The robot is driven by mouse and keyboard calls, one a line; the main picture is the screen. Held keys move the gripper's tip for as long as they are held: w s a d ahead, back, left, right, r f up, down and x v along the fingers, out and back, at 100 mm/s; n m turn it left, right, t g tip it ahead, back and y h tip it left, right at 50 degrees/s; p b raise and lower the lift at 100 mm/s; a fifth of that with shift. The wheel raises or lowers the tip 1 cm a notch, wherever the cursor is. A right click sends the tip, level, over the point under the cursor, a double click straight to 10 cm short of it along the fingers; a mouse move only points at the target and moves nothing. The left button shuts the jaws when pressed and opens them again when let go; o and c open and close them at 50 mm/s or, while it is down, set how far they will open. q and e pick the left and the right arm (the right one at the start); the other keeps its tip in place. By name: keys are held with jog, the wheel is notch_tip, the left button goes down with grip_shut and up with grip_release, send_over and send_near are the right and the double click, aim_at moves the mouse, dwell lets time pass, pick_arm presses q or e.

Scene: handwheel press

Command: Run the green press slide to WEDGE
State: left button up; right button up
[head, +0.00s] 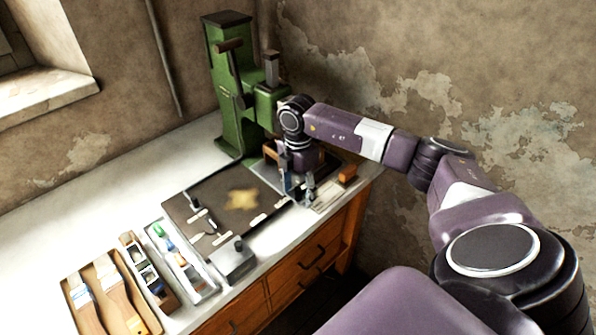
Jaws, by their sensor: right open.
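The green press (230,95) stands upright at the back of the bench, with a dark top cap and a brown-gripped lever on its front. A grey cylindrical post (271,66) shows at its right side. My right gripper (298,192) points down in front of the press, low over the bench near the right end of the dark board. It is open, and I see nothing between its fingers. My right wrist hides part of the press's lower right side. I cannot make out a handwheel or the WEDGE mark. My left gripper is out of view.
A dark board (195,190) with a tan patch and small fittings lies before the press. A grey block with a knob (233,259), a tray of small tools (185,262) and a wooden tray with brushes (88,275) stand along the front. The bench's left side is clear.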

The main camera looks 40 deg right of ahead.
notch_tip(320, 180, up, 8)
jog(key=p, duration=0.6)
jog(key=shift+r, duration=0.1)
jog(key=shift+a, duration=0.1)
